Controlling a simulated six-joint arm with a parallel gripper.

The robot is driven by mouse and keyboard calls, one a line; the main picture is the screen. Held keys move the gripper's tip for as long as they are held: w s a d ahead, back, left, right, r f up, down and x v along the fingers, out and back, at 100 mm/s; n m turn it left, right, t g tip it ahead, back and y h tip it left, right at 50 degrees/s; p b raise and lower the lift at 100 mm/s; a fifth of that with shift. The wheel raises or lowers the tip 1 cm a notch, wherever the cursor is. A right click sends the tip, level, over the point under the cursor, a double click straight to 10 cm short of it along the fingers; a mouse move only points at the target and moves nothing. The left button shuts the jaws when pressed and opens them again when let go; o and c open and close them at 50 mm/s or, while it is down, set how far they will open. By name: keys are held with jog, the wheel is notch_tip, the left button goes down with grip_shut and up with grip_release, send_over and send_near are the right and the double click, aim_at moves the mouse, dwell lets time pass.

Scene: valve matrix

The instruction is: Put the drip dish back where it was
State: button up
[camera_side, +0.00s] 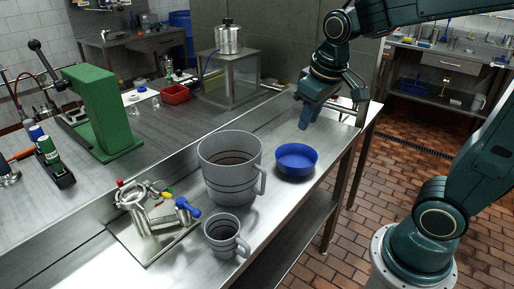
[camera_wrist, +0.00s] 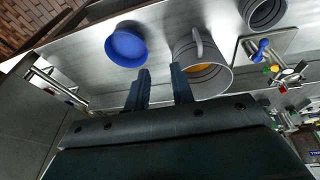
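A round blue dish (camera_side: 296,160), which I take to be the drip dish, sits upright on the steel bench to the right of the large grey jug. In the wrist view the blue dish (camera_wrist: 126,46) lies left of my fingertips, apart from them. My gripper (camera_side: 307,118) is above the bench, beyond the dish, pointing down. The wrist view shows my gripper (camera_wrist: 161,72) with two fingers apart and nothing between them. The valve assembly (camera_side: 153,205) with red, yellow, green and blue handles stands on a plate at the front left of the bench.
The large grey jug (camera_side: 230,168) stands close to the dish; the wrist view shows orange inside this jug (camera_wrist: 205,76). A smaller grey jug (camera_side: 226,236) stands nearer the front. A green press (camera_side: 103,110) is at left. Bare bench lies between dish and gripper.

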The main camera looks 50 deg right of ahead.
jog(key=s+a+r+t, duration=0.1)
jog(key=s+a, duration=0.1)
jog(key=s, duration=0.4)
jog(key=s+a+t+y, duration=0.1)
jog(key=s+a, duration=0.1)
jog(key=s, duration=0.3)
jog(key=shift+s+r+n+t, duration=0.3)
jog(key=shift+s+r, duration=0.05)
dwell(1.3)
